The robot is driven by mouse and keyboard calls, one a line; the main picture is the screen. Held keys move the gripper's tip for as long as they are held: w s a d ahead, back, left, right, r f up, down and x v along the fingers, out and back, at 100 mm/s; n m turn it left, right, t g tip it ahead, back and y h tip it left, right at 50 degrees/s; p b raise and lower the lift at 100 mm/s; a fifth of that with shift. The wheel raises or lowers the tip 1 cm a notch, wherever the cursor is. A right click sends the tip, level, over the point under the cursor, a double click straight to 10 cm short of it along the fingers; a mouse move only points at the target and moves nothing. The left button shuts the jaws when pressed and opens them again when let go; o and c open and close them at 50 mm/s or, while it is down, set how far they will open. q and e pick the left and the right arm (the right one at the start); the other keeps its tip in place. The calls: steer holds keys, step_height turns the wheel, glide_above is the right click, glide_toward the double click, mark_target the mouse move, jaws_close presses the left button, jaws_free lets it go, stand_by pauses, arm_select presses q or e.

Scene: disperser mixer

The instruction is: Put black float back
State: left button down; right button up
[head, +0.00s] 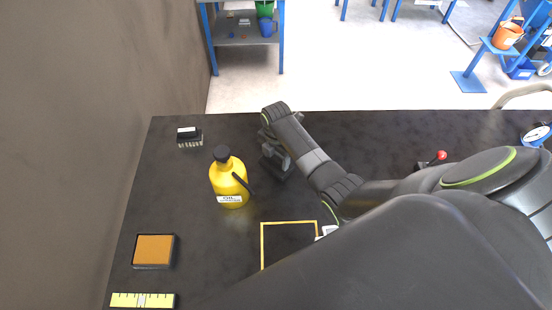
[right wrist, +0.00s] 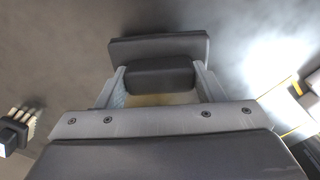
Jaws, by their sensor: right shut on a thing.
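The black float (head: 277,168) is at the middle back of the dark table, under my right gripper (head: 276,150). In the right wrist view, the float (right wrist: 158,46) shows as a dark flat plate with a thick dark handle between the two fingers. My right gripper (right wrist: 160,85) is shut on it. I cannot tell whether the float touches the table. A yellow outlined square (head: 289,222) is on the table nearer to me, partly hidden by my right arm. My left gripper is not in view.
A yellow oil can (head: 229,182) stands left of the float. A brush (head: 189,137) is at the back left. An orange-topped block (head: 153,250) and a yellow ruler-like strip (head: 142,300) lie at the left front. A red-knobbed thing (head: 440,156) and a gauge (head: 536,134) are at right.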

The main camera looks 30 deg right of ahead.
mark_target(276, 157)
steer(key=shift+f, duration=0.8)
steer(key=shift+f, duration=0.1)
steer(key=o, duration=1.2)
steer(key=shift+o, duration=0.2)
step_height(276, 157, up, 12)
steer(key=shift+r+b, duration=0.1)
steer(key=shift+b, duration=0.35)
